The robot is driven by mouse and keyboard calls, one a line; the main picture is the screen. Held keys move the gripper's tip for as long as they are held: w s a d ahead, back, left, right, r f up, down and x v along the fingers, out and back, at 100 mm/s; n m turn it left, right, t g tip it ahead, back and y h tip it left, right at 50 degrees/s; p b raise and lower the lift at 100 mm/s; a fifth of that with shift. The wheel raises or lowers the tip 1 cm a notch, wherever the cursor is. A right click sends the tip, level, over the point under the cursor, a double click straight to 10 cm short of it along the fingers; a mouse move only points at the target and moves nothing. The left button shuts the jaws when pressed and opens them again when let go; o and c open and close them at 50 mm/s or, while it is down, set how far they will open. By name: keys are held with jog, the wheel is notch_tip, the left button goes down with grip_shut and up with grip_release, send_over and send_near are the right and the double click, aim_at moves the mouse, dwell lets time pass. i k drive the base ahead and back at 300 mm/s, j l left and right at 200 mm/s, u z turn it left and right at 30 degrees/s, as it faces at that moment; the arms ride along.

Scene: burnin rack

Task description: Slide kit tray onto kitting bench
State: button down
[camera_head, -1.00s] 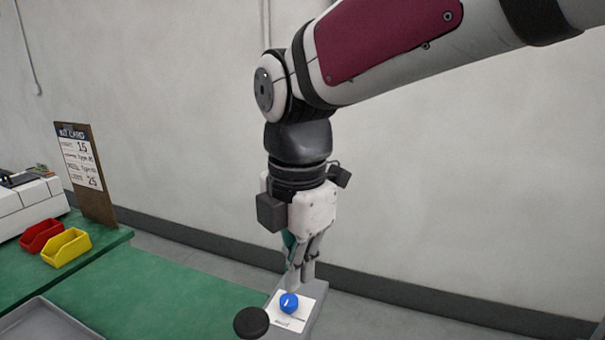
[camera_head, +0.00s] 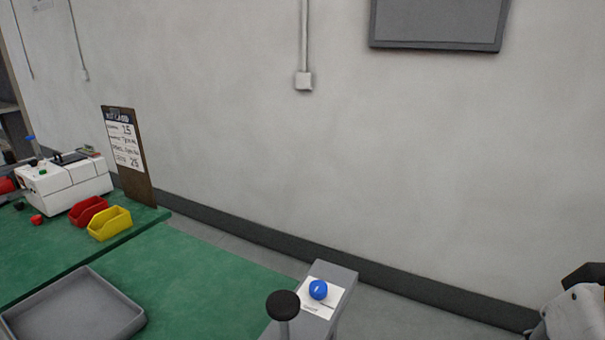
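The kit tray (camera_head: 128,322) is a shallow grey tray at the lower left, cut off by the bottom edge of the picture. I cannot tell which top is the kitting bench. A clipboard card (camera_head: 127,147) headed "KIT CARD" stands upright at the back of the far green top (camera_head: 40,245). A pale part of my arm shows at the lower right edge. My gripper's fingers are not visible.
A red bin (camera_head: 88,212) and a yellow bin (camera_head: 110,224) sit near the card, beside a white machine (camera_head: 75,183). A grey pedestal with a blue knob (camera_head: 318,289) and a black round-topped post (camera_head: 283,304) stand at the green surface's right end.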

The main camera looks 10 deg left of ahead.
aim_at(81, 305)
jog(key=k+j+u, duration=0.25)
jog(key=u, duration=0.2)
jog(key=k+j+u, duration=0.1)
jog(key=j+u, duration=0.2)
jog(key=u, duration=0.15)
jog(key=j+u, duration=0.45)
jog(key=i+j+z, duration=0.2)
jog(key=j, duration=0.25)
jog(key=j+z, duration=0.2)
jog(key=j, duration=0.25)
jog(key=i+j+z, duration=0.5)
jog(key=j, duration=0.3)
